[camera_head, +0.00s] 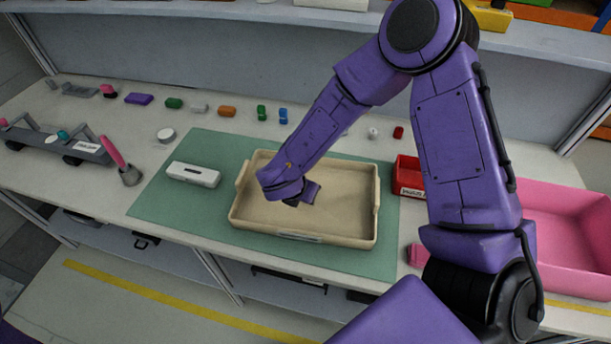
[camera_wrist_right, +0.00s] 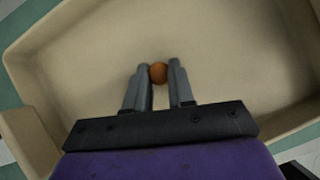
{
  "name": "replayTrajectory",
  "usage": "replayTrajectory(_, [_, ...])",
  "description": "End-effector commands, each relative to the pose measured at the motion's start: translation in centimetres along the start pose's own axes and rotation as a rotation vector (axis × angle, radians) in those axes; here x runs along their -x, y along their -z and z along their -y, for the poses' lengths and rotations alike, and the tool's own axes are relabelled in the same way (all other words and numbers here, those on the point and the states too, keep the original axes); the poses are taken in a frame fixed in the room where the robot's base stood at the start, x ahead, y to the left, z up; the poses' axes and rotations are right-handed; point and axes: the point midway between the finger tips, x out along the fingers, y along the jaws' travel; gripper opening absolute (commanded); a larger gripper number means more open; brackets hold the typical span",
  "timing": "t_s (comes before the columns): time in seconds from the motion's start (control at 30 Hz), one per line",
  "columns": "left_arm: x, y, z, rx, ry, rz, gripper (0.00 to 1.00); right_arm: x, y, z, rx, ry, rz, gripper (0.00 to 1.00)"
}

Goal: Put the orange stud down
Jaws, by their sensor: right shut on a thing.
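My right gripper (camera_wrist_right: 159,75) is shut on the orange stud (camera_wrist_right: 158,74), a small round orange-brown piece held between its fingertips in the right wrist view. The gripper points down into the beige tray (camera_wrist_right: 260,30). In the head view my right gripper (camera_head: 295,204) is over the left part of the tray (camera_head: 370,225), and the stud is hidden. I cannot tell whether the stud touches the tray floor. The tray looks empty around the gripper. My left gripper is not in view.
The tray lies on a green mat (camera_head: 160,205). A white box (camera_head: 193,175) lies left of it. A red bin (camera_head: 408,176) and a pink bin (camera_head: 565,230) stand to the right. Several small coloured pieces line the back. A grey rack (camera_head: 55,142) is at the left.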

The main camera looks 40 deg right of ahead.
Motion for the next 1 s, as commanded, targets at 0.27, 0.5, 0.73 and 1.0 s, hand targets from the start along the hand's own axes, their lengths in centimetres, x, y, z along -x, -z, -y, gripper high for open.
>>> replayTrajectory(0.27, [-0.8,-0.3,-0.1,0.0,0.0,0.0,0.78,-0.6,0.4,0.0,0.0,0.0,-0.001,0.0])
replayTrajectory(0.5, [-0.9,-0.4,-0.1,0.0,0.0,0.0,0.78,-0.7,0.4,0.0,-0.001,0.0,-0.001,0.49])
replayTrajectory(0.73, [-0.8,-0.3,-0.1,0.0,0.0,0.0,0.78,-0.6,0.4,0.0,-0.001,0.0,0.0,0.49])
replayTrajectory(1.0, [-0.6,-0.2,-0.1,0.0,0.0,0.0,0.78,3.5,0.0,-0.1,-0.004,-0.006,0.001,0.49])
